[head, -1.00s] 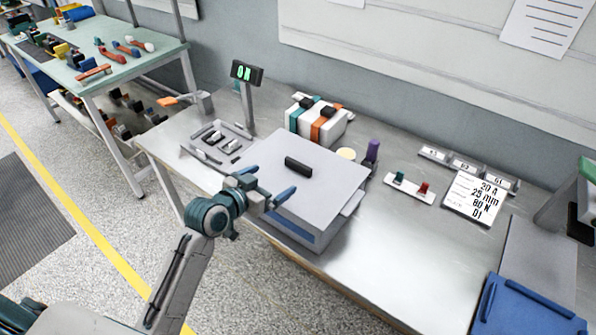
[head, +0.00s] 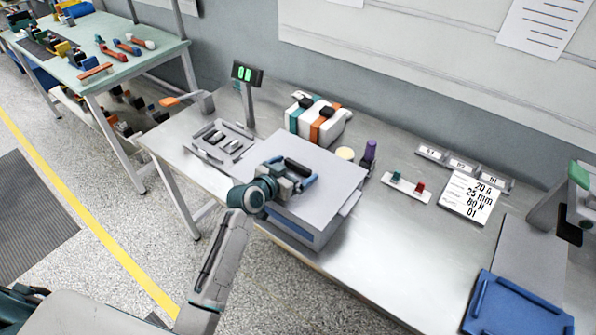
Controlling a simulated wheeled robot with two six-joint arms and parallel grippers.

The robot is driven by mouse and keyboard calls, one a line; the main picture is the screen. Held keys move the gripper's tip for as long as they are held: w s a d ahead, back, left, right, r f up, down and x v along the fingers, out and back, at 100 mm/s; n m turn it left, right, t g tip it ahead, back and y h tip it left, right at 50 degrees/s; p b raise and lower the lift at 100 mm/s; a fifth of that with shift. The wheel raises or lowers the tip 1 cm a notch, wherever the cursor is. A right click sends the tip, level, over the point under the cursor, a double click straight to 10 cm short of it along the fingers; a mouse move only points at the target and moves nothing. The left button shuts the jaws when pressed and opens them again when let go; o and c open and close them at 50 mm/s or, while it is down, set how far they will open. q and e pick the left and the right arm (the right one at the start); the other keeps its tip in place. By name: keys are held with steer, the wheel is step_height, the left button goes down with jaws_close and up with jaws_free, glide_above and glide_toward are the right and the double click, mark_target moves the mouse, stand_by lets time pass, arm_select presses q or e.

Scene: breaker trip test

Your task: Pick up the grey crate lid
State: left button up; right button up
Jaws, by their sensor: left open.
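The grey crate lid (head: 325,175) lies flat on top of the blue and grey crate (head: 290,228) on the metal bench. A black handle (head: 299,168) stands up on the lid's middle. My left gripper (head: 294,172) is over the lid, right at the handle. Its blue-tipped fingers are open, one on the far side of the handle and one on the near side. The wrist hides the lid's left front part. I cannot tell whether the fingers touch the handle. My right gripper is not in view.
A tray with breakers (head: 222,141) and a display post (head: 247,95) stand left of the crate. A white, teal and orange device (head: 317,122) and a purple-topped item (head: 369,155) stand behind. A switch strip (head: 406,188), a label card (head: 470,196) and a blue tray (head: 520,305) are to the right.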

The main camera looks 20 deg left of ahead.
arm_select(q)
steer(key=c, duration=1)
steer(key=shift+r, duration=0.15)
